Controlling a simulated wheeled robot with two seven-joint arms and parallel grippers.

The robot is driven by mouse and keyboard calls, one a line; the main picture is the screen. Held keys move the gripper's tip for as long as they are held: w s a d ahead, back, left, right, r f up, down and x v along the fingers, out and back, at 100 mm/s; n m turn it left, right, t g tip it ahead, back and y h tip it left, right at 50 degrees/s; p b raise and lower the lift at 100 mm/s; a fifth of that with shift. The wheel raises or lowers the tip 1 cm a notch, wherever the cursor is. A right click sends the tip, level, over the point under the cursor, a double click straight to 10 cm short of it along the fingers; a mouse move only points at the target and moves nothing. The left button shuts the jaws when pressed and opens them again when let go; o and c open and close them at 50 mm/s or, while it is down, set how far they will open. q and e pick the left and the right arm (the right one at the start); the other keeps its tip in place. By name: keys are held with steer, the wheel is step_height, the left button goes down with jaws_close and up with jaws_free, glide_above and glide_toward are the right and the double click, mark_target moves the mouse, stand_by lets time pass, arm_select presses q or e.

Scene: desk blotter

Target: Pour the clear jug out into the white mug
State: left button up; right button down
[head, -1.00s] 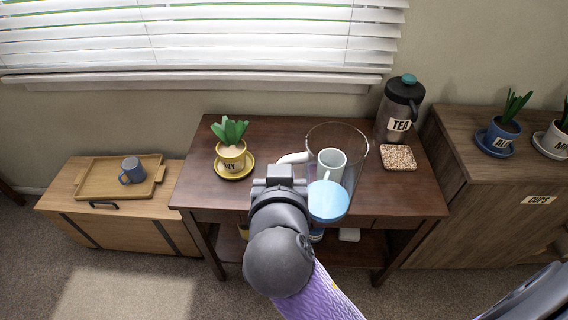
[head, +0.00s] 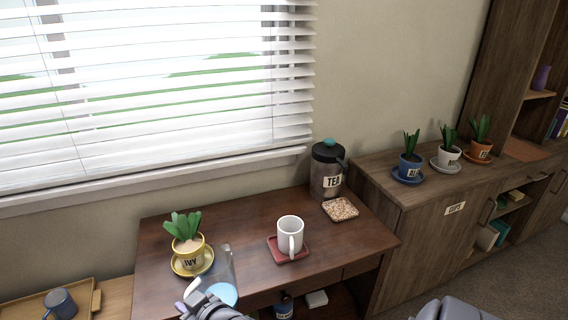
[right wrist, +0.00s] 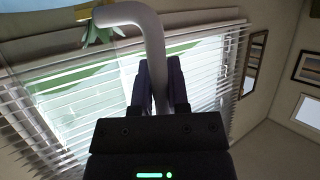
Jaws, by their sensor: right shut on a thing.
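The clear jug (head: 229,264) is at the lower left of the head view, in front of the table's front part, with light blue liquid (head: 222,294) low in it. I cannot tell whether it is tilted. My right gripper (head: 190,294) is shut on the jug's handle; the pale curved handle (right wrist: 150,40) runs between the fingers (right wrist: 159,85) in the right wrist view. The white mug (head: 289,231) stands upright on a red coaster (head: 277,251), right of the jug and apart from it. Its inside bottom is hidden. My left gripper is not in view.
A yellow ivy pot (head: 189,251) on a saucer stands just left of the jug. A tea canister (head: 326,173) and a speckled coaster (head: 341,209) are at the table's back right.

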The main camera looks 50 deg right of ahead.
mark_target(232, 275)
steer(key=shift+m+h, duration=0.4)
steer(key=shift+h, duration=0.1)
steer(key=d+f, duration=0.1)
steer(key=d, duration=0.2)
steer(key=d+f, duration=0.1)
steer(key=d, duration=0.3)
steer(key=w+d+f+b, duration=0.1)
steer(key=d, duration=0.3)
steer(key=shift+f, duration=0.4)
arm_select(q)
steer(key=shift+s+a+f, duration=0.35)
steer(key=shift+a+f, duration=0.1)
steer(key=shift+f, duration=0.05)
arm_select(e)
steer(key=shift+d, duration=0.5)
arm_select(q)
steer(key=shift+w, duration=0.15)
arm_select(e)
steer(key=shift+a, duration=0.1)
